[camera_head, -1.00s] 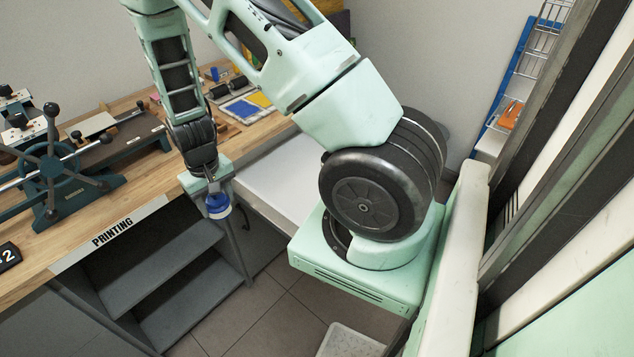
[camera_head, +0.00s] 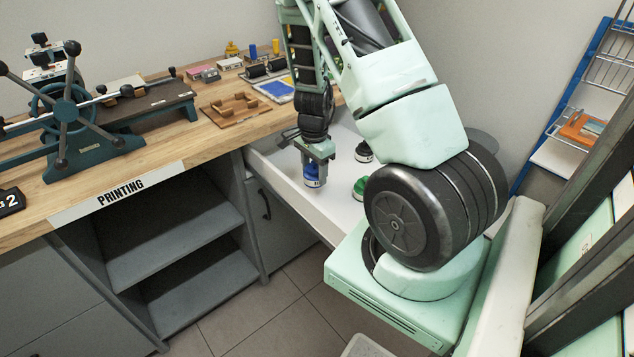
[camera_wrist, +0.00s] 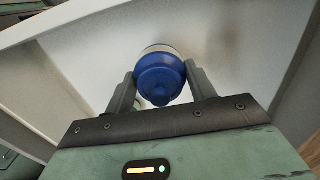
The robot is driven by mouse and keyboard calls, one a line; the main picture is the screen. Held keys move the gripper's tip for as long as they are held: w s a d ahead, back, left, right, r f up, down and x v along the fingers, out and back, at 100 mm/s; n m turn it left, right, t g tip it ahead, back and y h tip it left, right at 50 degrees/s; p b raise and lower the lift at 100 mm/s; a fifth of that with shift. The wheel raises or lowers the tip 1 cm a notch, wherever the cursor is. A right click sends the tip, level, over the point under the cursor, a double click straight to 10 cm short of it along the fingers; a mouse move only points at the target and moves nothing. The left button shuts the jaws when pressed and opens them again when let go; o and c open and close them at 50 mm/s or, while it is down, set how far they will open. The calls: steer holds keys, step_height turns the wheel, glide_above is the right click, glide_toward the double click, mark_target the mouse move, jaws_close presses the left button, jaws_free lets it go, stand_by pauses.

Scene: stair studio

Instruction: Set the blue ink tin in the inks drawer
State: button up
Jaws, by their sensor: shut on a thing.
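The blue ink tin (camera_head: 311,176) is upright between the fingers of my gripper (camera_head: 314,160), which is shut on it. It is over or in the open white drawer (camera_head: 340,191); whether its base touches the drawer floor I cannot tell. In the wrist view the tin (camera_wrist: 160,76) sits between both fingers (camera_wrist: 162,88), with the white drawer wall (camera_wrist: 60,22) behind it. A green-lidded tin (camera_head: 359,188) and a dark-lidded tin (camera_head: 364,152) stand in the drawer to the right of the blue one.
Open grey shelves (camera_head: 170,235) are below. A wire rack (camera_head: 590,110) stands at right. The drawer's near part looks clear.

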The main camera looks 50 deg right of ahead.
mark_target(314, 181)
steer(key=shift+f, duration=2)
steer(key=shift+f+b, duration=0.1)
steer(key=shift+b, duration=0.2)
steer(key=o, duration=1.2)
steer(key=shift+o, duration=0.2)
